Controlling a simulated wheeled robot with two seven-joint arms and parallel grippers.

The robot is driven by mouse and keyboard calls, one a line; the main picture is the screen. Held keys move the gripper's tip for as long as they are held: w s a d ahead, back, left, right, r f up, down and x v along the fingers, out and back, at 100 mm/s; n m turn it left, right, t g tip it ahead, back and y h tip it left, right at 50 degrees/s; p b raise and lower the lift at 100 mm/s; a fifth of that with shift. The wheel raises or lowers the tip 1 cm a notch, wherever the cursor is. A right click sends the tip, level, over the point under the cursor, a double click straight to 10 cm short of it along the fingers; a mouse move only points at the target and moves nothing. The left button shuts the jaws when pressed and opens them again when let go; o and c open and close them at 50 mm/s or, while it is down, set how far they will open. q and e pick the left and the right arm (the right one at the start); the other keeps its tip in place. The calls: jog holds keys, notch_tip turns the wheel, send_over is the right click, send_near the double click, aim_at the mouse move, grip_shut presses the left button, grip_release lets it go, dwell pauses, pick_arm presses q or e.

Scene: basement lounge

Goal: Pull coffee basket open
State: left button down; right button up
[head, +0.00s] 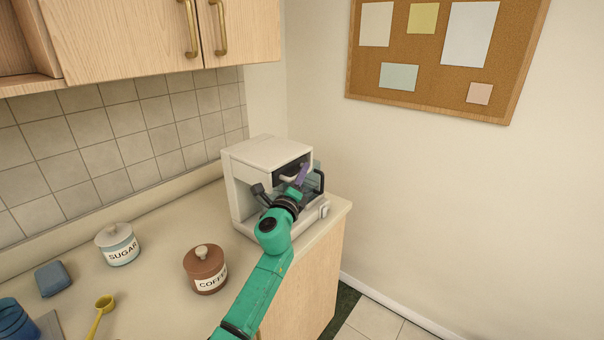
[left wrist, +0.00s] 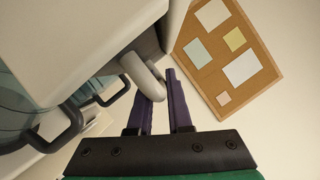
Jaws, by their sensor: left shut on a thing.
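The white coffee maker (head: 262,160) stands on the counter's right end. Its coffee basket has a pale curved handle (left wrist: 146,76), which shows close up in the left wrist view at the front of the machine. My left gripper (head: 302,174) reaches the front of the machine from below; its purple fingers (left wrist: 165,88) are shut on the basket handle. My arm and gripper hide much of the machine's front in the head view, so how far out the basket sits cannot be told. My right gripper is not in view.
The glass carafe's dark handle (head: 320,183) stands close beside my left gripper. A brown coffee jar (head: 205,268), a sugar jar (head: 117,244), a blue block (head: 52,279) and a yellow scoop (head: 101,309) are on the counter. The counter's right edge is near the machine.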

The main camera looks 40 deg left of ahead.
pick_arm(q)
jog(key=shift+d, duration=0.1)
dwell(0.6)
jog(key=d, duration=1.1)
jog(key=shift+w+r, duration=0.1)
jog(key=c, duration=0.8)
grip_release()
jog(key=shift+c, duration=0.2)
